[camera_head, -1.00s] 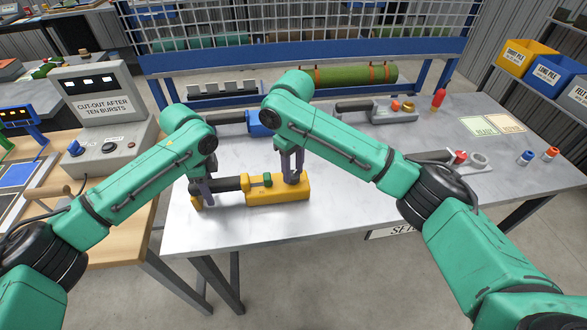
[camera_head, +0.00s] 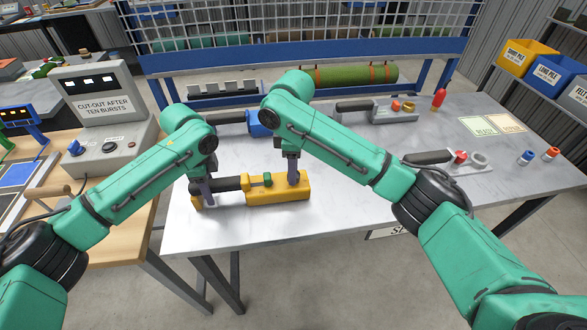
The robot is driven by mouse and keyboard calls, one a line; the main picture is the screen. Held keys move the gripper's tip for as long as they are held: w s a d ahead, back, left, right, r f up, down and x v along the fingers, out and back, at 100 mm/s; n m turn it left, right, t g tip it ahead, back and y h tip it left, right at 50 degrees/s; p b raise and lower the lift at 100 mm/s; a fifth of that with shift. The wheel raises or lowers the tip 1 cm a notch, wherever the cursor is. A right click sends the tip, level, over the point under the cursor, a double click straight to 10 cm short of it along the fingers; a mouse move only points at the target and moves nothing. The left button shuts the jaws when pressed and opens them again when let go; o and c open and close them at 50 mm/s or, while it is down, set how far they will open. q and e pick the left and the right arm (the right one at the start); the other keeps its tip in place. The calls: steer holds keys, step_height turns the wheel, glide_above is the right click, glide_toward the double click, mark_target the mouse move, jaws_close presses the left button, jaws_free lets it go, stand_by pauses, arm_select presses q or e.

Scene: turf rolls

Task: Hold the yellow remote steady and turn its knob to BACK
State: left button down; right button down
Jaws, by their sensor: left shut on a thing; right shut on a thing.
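The yellow remote (camera_head: 265,194) lies on the grey table, with a black handle on its left, a green button on top and a yellow end at far left. My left gripper (camera_head: 202,196) is shut on the remote's black handle (camera_head: 228,184). My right gripper (camera_head: 293,176) points down and is shut on the knob at the right part of the remote's yellow body. The knob is hidden by the fingers, and its setting and any BACK mark cannot be read.
Behind my arms on the table (camera_head: 345,215) lie a blue remote (camera_head: 258,123), a grey remote (camera_head: 385,109) and another with a red button (camera_head: 460,157). A grey console (camera_head: 101,112) stands at left.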

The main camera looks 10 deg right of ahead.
arm_select(q)
steer(key=shift+f, duration=0.2)
steer(key=shift+s, duration=0.1)
arm_select(e)
steer(key=shift+c, duration=2.3)
jaws_free()
step_height(320, 180, up, 12)
steer(key=shift+s, duration=0.15)
steer(key=shift+r, duration=0.1)
arm_select(q)
steer(key=shift+c, duration=1.8)
jaws_free()
steer(key=shift+w+a, duration=0.1)
steer(key=shift+w, duration=0.1)
arm_select(e)
steer(key=shift+w, duration=0.2)
